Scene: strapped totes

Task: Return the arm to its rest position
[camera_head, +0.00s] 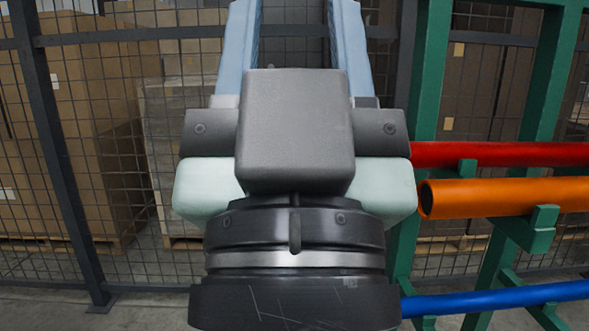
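My gripper (294,40) fills the middle of the head view, seen from behind, with a dark grey body and black wrist below. Its two light blue fingers point up and stand wide apart. The fingertips are cut off by the top edge of the picture. I see nothing held between the visible parts of the fingers. No strapped tote shows in this view.
A green rack (430,75) at the right carries a red pipe (500,154), an orange pipe (500,196) and a blue pipe (500,299), close beside my gripper. A dark mesh fence (45,130) stands behind, with cardboard boxes (100,120) on pallets beyond. Bare floor shows at lower left.

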